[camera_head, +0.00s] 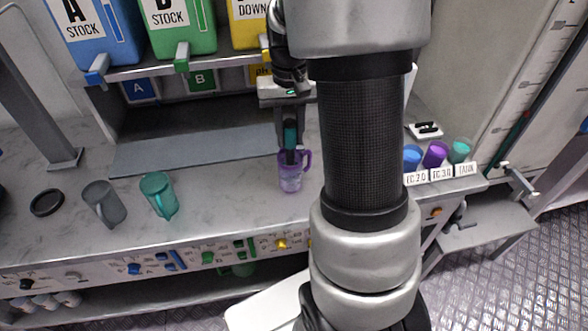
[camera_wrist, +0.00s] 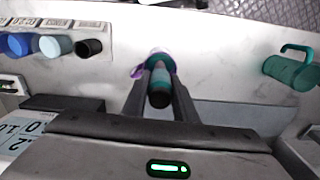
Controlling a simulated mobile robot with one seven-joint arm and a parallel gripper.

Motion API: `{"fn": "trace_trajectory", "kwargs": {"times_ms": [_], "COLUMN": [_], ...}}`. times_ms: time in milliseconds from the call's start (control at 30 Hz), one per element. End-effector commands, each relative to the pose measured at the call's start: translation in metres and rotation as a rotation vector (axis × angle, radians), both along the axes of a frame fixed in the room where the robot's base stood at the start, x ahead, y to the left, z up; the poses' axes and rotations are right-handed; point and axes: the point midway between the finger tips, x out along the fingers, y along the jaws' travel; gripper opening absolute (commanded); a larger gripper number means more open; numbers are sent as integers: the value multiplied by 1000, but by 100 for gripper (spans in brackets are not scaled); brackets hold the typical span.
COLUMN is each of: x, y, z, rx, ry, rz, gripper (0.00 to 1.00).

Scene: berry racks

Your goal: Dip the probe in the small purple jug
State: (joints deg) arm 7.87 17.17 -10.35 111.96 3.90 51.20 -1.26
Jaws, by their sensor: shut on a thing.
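The small purple jug (camera_head: 290,182) stands upright on the marble counter, handle to the right in the head view. My gripper (camera_head: 290,155) points down over its mouth, shut on the probe, whose teal body (camera_head: 291,136) shows between the fingers. The fingertips overlap the jug's rim in the head view. In the wrist view the probe (camera_wrist: 160,84) has a dark end towards the camera and a teal body between my fingers. The purple jug (camera_wrist: 138,71) shows partly behind it. The probe's lower tip is hidden, so I cannot tell how deep it sits.
A teal jug (camera_head: 158,194) and a grey jug (camera_head: 104,203) stand to the left, with a black ring (camera_head: 47,202) beyond. Labelled cups, including a purple one (camera_head: 435,154), stand right of my arm. Stock tanks (camera_head: 178,30) sit on a shelf behind.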

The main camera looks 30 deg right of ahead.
Motion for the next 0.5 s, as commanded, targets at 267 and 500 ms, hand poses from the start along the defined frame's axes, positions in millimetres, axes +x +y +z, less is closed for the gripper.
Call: {"fn": "trace_trajectory", "kwargs": {"times_ms": [267, 500], "x": [0, 0], "y": [0, 0], "z": [10, 30], "rx": [0, 0], "ry": [-1, -1], "rz": [0, 0], "gripper": [3, 3]}}
